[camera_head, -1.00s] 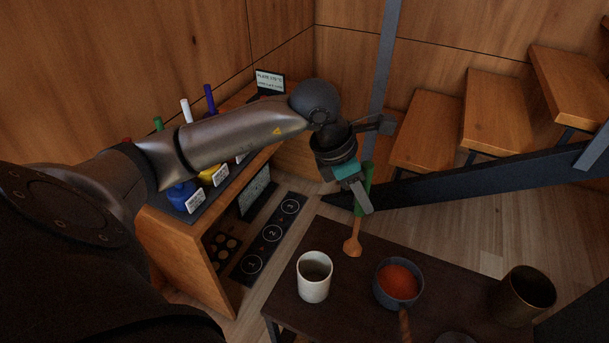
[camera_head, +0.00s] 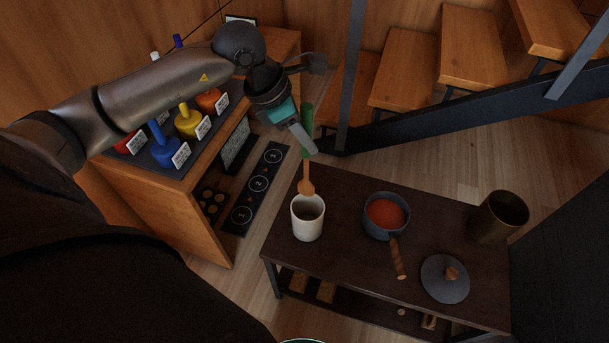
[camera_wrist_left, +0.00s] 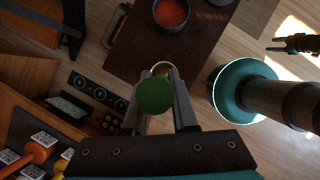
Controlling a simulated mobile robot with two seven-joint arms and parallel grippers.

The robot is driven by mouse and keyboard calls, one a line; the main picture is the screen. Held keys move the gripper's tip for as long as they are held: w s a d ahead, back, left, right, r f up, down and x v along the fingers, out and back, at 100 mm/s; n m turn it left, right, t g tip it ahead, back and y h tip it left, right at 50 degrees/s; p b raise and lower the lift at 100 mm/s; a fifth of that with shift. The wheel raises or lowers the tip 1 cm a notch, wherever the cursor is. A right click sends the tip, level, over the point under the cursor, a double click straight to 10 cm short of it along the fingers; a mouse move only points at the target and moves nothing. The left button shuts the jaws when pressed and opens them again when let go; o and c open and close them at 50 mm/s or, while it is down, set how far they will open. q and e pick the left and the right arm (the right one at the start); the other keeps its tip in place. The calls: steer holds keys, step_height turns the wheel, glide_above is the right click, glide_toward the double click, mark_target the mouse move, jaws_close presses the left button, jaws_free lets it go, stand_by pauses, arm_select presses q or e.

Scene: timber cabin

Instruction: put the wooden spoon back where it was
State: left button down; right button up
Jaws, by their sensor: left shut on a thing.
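My left gripper (camera_head: 302,138) is shut on the wooden spoon (camera_head: 306,186), around its green handle (camera_head: 307,114). The spoon hangs upright, bowl down. In the head view its bowl shows right at the far rim of the white cup (camera_head: 307,220); I cannot tell whether it is above the cup or behind it. The cup stands on the dark table (camera_head: 345,258). In the left wrist view the round green handle end (camera_wrist_left: 154,95) sits between the fingers, with a pale round rim, likely the cup's, just beyond.
Right of the cup stands a pan of red sauce (camera_head: 385,212), its handle toward me. A lid (camera_head: 445,280) and a brass pot (camera_head: 486,218) are farther right. Stairs rise behind.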

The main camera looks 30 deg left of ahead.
mark_target(303, 183)
arm_select(q)
step_height(303, 183, down, 11)
steer(key=b, duration=0.2)
steer(key=shift+f+b, duration=0.2)
steer(key=shift+b, duration=0.2)
steer(key=shift+f+b, duration=0.65)
steer(key=shift+f, duration=1.65)
arm_select(e)
steer(key=w+a+r, duration=0.3)
steer(key=w+a, duration=0.2)
steer(key=w, duration=0.2)
steer(key=shift+w+a+r+y, duration=0.25)
steer(key=shift+w+y, duration=0.05)
steer(key=shift+w, duration=0.05)
arm_select(q)
steer(key=shift+f, duration=0.1)
steer(key=c, duration=0.7)
jaws_free()
arm_select(e)
steer(key=shift+w+a+r, duration=0.1)
steer(key=shift+r, duration=0.05)
